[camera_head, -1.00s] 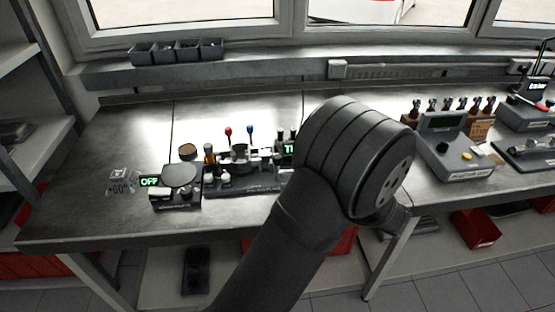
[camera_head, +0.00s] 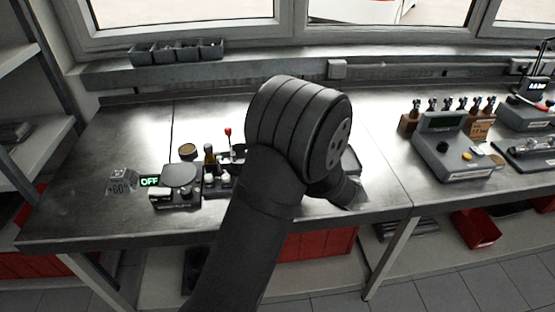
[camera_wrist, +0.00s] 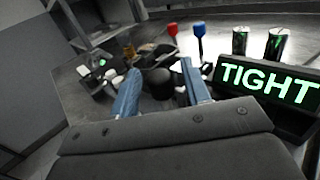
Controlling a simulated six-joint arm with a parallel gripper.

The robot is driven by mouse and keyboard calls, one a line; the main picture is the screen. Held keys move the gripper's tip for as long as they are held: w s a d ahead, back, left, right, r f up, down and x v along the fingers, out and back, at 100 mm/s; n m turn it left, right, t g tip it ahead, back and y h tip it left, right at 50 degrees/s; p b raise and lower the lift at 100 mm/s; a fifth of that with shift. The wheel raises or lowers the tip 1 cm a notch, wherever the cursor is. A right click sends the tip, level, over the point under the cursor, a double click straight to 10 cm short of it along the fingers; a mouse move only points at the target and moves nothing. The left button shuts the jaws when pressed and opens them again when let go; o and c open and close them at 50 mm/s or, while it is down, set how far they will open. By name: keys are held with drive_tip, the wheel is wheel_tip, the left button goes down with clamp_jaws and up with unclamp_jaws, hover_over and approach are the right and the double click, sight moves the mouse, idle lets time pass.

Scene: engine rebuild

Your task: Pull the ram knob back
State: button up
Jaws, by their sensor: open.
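My gripper (camera_wrist: 161,68) is open in the wrist view, its two blue fingers spread apart. A black rounded part (camera_wrist: 158,84) shows between and beyond the fingers; I cannot tell whether they touch it. A red knob (camera_wrist: 172,29) and a blue knob (camera_wrist: 199,29) stand on upright stalks beyond the fingertips. I cannot tell which part is the ram knob. The red knob also shows in the head view (camera_head: 228,132). There my arm hides the gripper, the blue knob and much of the bench fixture.
A display reading TIGHT (camera_wrist: 268,83) stands close to the right finger, with two dark cylinders (camera_wrist: 274,44) behind it. A small scale (camera_head: 180,177) beside an OFF display (camera_head: 150,181) is left of the fixture. A grey console (camera_head: 452,148) stands further right.

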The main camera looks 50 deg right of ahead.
clamp_jaws()
drive_tip(key=shift+s+d, duration=1)
unclamp_jaws()
drive_tip(key=shift+s, duration=0.1)
drive_tip(key=s, duration=1.7)
drive_tip(key=shift+s, duration=0.15)
